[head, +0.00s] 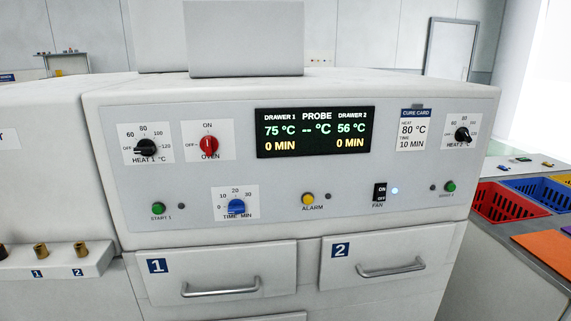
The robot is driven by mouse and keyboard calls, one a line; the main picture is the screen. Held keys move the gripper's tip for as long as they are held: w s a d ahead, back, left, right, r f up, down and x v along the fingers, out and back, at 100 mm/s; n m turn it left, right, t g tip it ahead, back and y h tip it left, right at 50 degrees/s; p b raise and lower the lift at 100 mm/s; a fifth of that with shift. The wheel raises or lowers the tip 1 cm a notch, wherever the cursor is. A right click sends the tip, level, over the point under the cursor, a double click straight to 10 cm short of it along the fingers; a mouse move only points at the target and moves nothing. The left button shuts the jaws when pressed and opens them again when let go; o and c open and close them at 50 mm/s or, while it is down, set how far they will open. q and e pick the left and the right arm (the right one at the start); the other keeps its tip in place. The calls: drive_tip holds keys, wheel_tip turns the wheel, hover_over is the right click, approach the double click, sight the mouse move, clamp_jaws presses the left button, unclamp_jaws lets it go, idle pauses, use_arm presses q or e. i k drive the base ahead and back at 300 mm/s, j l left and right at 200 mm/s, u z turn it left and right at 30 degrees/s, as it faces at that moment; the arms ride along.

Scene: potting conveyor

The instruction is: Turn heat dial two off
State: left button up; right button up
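The heat 2 dial (462,134) is a small black knob on a white label at the upper right of the oven's front panel. Its scale runs from OFF through 60, 80 and 100 to 120. The knob is too small to tell surely where its pointer stands. The display (315,132) reads 56 °C and 0 MIN for drawer 2, and 75 °C and 0 MIN for drawer 1. Neither of my grippers is in view.
The panel also carries the heat 1 dial (145,147), red oven knob (208,146), blue time knob (236,206), yellow alarm button (308,199) and fan switch (380,192). Drawers one (221,288) and two (391,268) are below. A red crate (505,202) stands right.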

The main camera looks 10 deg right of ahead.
sight(462, 134)
drive_tip(key=z, duration=1.4)
